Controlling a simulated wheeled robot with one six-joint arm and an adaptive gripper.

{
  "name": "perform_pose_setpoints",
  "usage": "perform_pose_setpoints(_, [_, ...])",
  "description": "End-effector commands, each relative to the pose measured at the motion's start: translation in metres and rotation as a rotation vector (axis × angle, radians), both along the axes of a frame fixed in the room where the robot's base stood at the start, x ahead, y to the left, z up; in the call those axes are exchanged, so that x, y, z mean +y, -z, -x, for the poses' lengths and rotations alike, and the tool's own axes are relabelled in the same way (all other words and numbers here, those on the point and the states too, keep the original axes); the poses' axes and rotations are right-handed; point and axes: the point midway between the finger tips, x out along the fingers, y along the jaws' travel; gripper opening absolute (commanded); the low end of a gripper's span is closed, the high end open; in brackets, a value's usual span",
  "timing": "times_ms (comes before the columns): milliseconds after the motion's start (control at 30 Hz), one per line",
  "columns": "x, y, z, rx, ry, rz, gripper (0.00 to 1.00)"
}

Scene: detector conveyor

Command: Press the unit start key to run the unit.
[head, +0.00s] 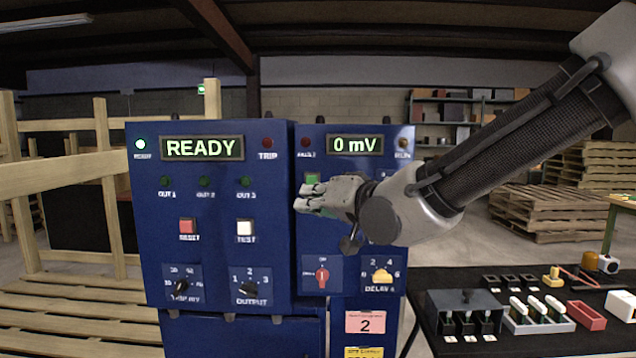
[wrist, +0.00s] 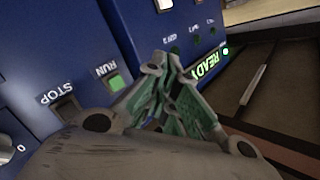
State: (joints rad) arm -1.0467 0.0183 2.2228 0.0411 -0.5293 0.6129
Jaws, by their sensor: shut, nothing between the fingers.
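The green key labelled RUN (wrist: 115,82) sits on the blue panel in the wrist view, and its top shows above my gripper in the head view (head: 312,180). My gripper (head: 301,198) is shut and empty, just in front of the right-hand cabinet. In the wrist view its fingertips (wrist: 163,62) lie to the right of the RUN key; I cannot tell how far they are from the panel. A dark key labelled STOP (wrist: 66,107) is left of RUN in the wrist view; my gripper hides it in the head view.
The left cabinet display (head: 202,148) reads READY, the right one (head: 355,145) 0 mV. A red RESET key (head: 187,226), a white TEST key (head: 245,228), a red rotary switch (head: 322,276) and a yellow delay knob (head: 382,275) are nearby. A black table (head: 440,280) stands right.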

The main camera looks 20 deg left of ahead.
Motion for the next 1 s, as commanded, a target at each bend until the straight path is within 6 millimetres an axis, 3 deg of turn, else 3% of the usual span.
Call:
perform_pose_setpoints(367, [0.001, 0.001, -0.005, 0.0, 0.001, 0.004, 0.0])
perform_pose_setpoints(1000, [0.018, 0.001, -0.079, 0.001, 0.002, 0.004, 0.0])
